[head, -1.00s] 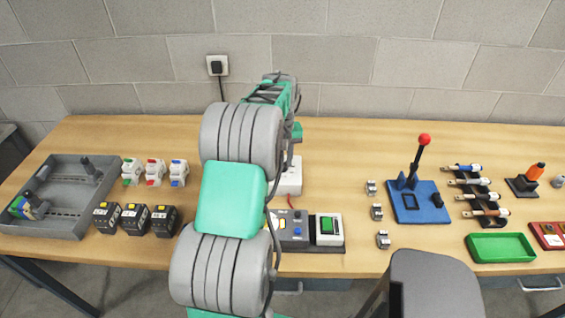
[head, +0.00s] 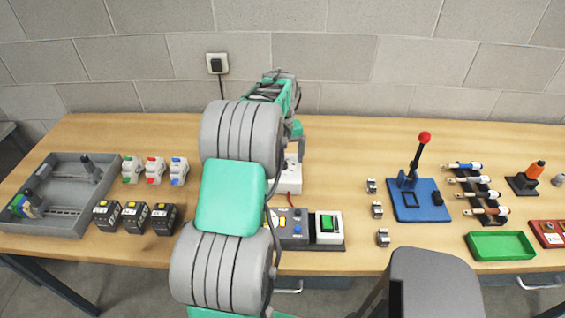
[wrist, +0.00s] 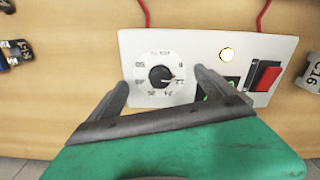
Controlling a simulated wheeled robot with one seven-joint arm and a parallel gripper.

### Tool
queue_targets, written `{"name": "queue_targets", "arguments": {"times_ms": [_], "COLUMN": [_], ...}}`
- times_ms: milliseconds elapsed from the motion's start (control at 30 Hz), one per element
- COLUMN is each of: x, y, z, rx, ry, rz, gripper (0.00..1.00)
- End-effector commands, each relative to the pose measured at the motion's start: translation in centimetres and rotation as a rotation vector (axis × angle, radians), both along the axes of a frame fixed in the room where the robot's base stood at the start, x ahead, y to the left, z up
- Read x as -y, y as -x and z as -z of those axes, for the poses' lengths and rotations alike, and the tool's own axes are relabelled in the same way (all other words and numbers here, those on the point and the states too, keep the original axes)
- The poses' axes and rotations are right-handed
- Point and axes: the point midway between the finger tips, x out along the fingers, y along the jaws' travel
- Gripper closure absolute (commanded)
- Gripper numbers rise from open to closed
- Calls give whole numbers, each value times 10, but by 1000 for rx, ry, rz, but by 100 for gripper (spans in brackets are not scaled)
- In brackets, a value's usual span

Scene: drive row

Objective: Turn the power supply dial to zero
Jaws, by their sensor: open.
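The power supply (wrist: 140,45) is a white panel in the wrist view, with a black dial (wrist: 161,77) on a round printed scale at its left. A small red mark shows at the right side of the dial. My gripper (wrist: 161,80) is open, its two dark fingers on either side of the dial and apart from it in the picture; I cannot tell the remaining gap in depth. A green display (wrist: 230,84) is partly hidden by the right finger. In the head view the white supply (head: 291,180) shows only partly beside my arm.
A red rocker switch (wrist: 267,77) and a round lamp (wrist: 227,55) sit right of the dial, near the right finger. Red wires rise behind the panel. A blue lever stand (head: 418,203) is to the right.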

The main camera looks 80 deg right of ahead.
Motion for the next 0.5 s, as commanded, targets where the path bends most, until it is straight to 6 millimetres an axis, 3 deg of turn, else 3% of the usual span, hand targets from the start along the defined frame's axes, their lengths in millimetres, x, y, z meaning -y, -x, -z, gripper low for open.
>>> {"name": "queue_targets", "arguments": {"times_ms": [500], "x": [0], "y": [0], "z": [-44], "rx": [0], "ry": [1], "rz": [0], "gripper": [5]}}
